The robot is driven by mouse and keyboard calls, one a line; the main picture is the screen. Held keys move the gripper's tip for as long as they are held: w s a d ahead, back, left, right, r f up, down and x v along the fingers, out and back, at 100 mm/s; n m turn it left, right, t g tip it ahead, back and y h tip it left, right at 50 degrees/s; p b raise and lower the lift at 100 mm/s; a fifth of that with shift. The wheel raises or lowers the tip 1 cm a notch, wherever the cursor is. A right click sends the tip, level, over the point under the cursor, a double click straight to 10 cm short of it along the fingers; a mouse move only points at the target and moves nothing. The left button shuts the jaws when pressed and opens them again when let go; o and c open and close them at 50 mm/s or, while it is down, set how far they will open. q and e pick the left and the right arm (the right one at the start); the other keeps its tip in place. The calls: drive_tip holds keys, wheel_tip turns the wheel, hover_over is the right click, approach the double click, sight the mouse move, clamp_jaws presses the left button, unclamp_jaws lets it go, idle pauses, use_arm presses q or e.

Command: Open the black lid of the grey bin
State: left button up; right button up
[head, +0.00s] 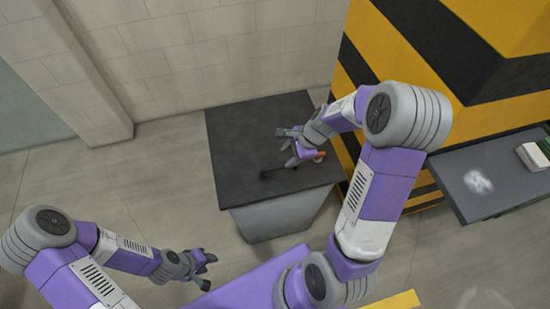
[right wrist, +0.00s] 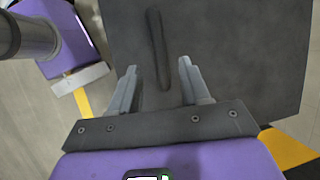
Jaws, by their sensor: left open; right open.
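The grey bin (head: 275,218) stands on the floor in front of the wall, with its flat black lid (head: 240,135) lying shut on top. The lid's dark bar handle (head: 275,172) is near its front middle. My right gripper (head: 290,148) is over the lid, open and empty. In the right wrist view its two fingers (right wrist: 158,85) are spread, with the handle (right wrist: 158,48) between and beyond the fingertips. I cannot tell how high the fingers are above the lid. My left gripper (head: 208,268) is open and empty, low over the floor left of the bin.
A yellow and black striped block (head: 500,50) stands right of the bin. A grey table (head: 490,195) with a white patch and a small box (head: 535,155) is at the right. A tiled wall (head: 210,60) is behind. The floor left of the bin is clear.

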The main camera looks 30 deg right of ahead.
sight(279, 166)
drive_tip(key=b+x, duration=0.2)
drive_tip(key=x, duration=0.4)
drive_tip(key=shift+s+f, duration=0.15)
drive_tip(key=shift+a+f+b, duration=0.2)
drive_tip(key=shift+f+b, duration=0.2)
clamp_jaws()
